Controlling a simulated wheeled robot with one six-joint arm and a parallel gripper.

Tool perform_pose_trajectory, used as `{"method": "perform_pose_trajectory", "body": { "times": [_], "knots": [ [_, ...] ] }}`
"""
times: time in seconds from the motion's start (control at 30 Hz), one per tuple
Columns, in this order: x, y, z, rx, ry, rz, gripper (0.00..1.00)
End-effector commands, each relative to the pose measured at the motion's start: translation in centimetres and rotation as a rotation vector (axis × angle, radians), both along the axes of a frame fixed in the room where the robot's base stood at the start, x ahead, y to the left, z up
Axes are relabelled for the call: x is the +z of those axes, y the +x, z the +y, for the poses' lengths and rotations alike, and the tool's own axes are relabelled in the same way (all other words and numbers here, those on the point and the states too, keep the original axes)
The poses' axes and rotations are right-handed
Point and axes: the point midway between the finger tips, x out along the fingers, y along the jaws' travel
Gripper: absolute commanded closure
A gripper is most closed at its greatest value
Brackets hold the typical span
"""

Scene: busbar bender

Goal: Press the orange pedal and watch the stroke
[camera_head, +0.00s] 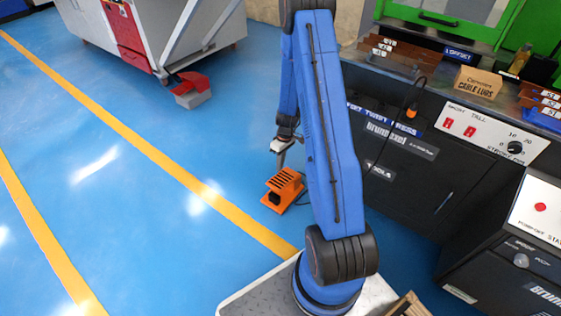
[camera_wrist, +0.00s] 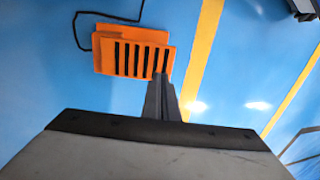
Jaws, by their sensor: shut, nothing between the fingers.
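The orange pedal (camera_head: 284,185) sits on the blue floor in front of the black machine cabinet, with dark slots across its top. It also shows in the wrist view (camera_wrist: 132,52), with a black cable leaving its far side. My gripper (camera_head: 281,162) points down just above the pedal's upper left part in the head view. In the wrist view my gripper's shut fingers (camera_wrist: 161,84) overlap the pedal's lower right edge. I cannot tell whether the tips touch the pedal. The stroke panel (camera_head: 490,135) on the machine has a dial and two red displays.
A red pedal on a grey base (camera_head: 192,90) stands by another machine at the upper left. A cable lugs box (camera_head: 478,82) sits on the bench. A second control box with a red button (camera_head: 540,207) is at the right. The blue floor at the left is clear.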

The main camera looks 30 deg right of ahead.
Motion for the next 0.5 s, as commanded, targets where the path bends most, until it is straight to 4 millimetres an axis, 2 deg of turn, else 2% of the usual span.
{"method": "perform_pose_trajectory", "body": {
  "times": [0.3,0.5],
  "knots": [
    [-5.0,-0.5,1.0,-0.001,0.002,0.003,1.00],
    [-7.4,-0.6,1.5,-0.001,0.001,0.003,1.00]
  ]
}}
